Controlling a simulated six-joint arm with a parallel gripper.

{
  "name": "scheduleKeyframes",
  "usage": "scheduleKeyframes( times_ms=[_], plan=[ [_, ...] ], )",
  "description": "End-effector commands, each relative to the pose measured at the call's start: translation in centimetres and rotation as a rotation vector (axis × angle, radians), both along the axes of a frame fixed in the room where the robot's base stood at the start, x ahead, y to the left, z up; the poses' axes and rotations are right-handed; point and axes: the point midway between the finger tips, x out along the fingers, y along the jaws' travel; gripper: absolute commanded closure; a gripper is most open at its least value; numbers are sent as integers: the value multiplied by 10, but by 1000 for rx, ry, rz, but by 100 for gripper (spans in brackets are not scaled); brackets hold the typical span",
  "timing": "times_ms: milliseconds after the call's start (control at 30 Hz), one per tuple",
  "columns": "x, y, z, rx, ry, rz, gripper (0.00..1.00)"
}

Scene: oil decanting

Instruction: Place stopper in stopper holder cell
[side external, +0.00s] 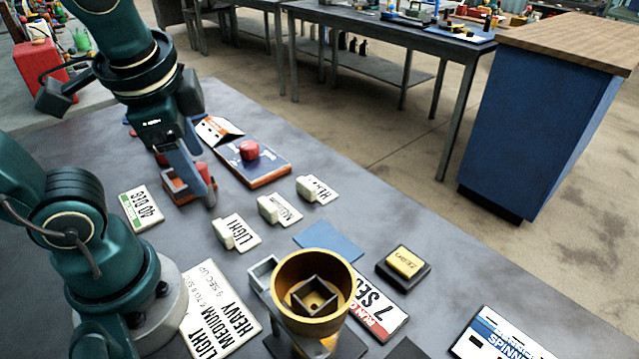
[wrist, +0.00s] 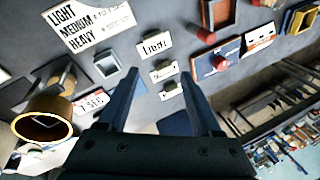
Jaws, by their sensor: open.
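A red, rounded stopper-like piece (side external: 250,150) sits on a blue and white card (side external: 268,172); it also shows in the wrist view (wrist: 221,62). A reddish-brown open holder (side external: 178,190) stands left of it, with another red piece (side external: 205,171) at its right side. In the wrist view the holder's square cell (wrist: 218,14) is at the top. I cannot tell which red piece is the stopper. My gripper (side external: 204,182) points down in front of the holder, partly hiding it. The wrist view shows its two fingers (wrist: 158,78) wide apart with nothing between them.
White blocks lie on the LIGHT (side external: 243,230), middle (side external: 288,213) and right (side external: 325,188) label cards. A gold bowl (side external: 310,320) stands at the front, near a yellow block (side external: 405,262) on a dark base.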

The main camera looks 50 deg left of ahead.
Motion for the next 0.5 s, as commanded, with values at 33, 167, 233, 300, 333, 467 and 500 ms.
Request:
scheduleKeyframes(
  times_ms=[33,167,233,300,333,467,500],
  plan=[
    [-3,10,-5,95,88,-95,34],
    [-4,42,-8,352,312,-340,34],
    [-1,57,-5,481,428,-463,34],
    [3,69,1,599,534,-568,34],
    [6,73,4,647,575,-610,34],
    [21,86,18,837,744,-765,34],
    [26,89,23,893,794,-806,34]
  ],
)
